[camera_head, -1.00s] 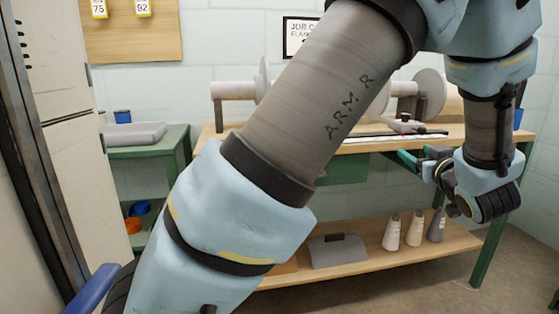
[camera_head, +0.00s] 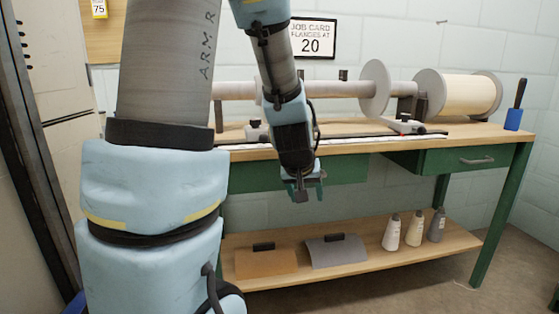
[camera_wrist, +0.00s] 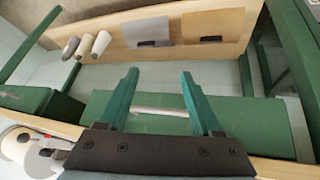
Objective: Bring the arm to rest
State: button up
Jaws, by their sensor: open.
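My gripper (camera_head: 306,188) hangs in front of the workbench's green front panel (camera_head: 345,172), pointing down, in the head view. The green panel (camera_wrist: 240,120) lies behind the fingers there. My arm fills the left of the head view and hides part of the bench.
The workbench top (camera_head: 470,135) carries a roller with a pale spool (camera_head: 468,95), flanges and a long bar. A blue holder (camera_head: 513,118) stands at its right end.

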jog(key=s+a+f+g+y, duration=0.2)
jog(key=s+a+g, duration=0.3)
jog(key=s+a, duration=0.8)
notch_tip(320, 180, up, 26)
jog(key=w+p, duration=0.1)
jog(key=p, duration=2.5)
jog(key=shift+w, duration=0.35)
jog(key=shift+a, duration=0.1)
